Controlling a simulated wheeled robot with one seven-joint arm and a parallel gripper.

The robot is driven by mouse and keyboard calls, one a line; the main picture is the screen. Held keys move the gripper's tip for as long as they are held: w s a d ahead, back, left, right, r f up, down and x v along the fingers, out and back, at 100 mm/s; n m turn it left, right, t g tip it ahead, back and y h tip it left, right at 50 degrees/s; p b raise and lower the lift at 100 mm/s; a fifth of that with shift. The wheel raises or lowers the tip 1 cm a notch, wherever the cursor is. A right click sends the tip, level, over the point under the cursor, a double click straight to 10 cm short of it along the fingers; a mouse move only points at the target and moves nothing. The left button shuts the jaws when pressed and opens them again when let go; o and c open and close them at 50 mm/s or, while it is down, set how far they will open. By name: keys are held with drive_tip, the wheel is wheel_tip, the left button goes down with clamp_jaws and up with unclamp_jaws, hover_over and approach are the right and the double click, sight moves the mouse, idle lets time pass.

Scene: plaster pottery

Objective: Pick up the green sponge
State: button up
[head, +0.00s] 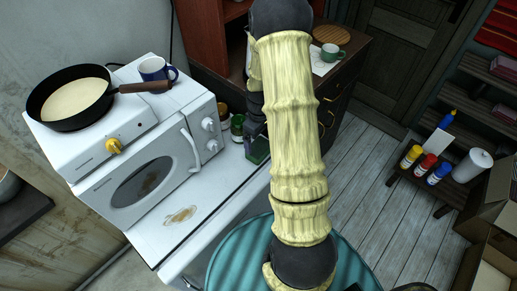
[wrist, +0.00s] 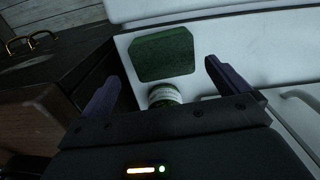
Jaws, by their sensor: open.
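The green sponge (wrist: 163,54) shows in the wrist view as a dark green block with clipped corners, against a white surface. It lies just beyond and between my fingertips. In the head view a dark green patch (head: 258,152), likely the sponge, shows beside my arm at the white counter's right edge. My gripper (wrist: 161,70) is open, with one dark purple finger on each side and nothing held between them. In the head view my arm hides most of the gripper. I cannot tell the exact gap between fingers and sponge.
A jar with a pale label (wrist: 164,95) shows below the sponge in the wrist view. A green jar (head: 238,126) stands beside the white microwave (head: 150,168). A dark cabinet (head: 338,88) stands behind.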

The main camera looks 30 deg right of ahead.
sight(259, 147)
drive_tip(key=shift+f, duration=0.7)
drive_tip(key=shift+s+a+f+p, duration=0.1)
drive_tip(key=shift+f+p, duration=0.4)
drive_tip(key=shift+f, duration=0.8)
drive_tip(key=shift+s+a+f+p, duration=0.1)
drive_tip(key=shift+f+p, duration=0.35)
drive_tip(key=shift+f, duration=0.85)
drive_tip(key=shift+c, duration=0.2)
drive_tip(key=c, duration=0.7)
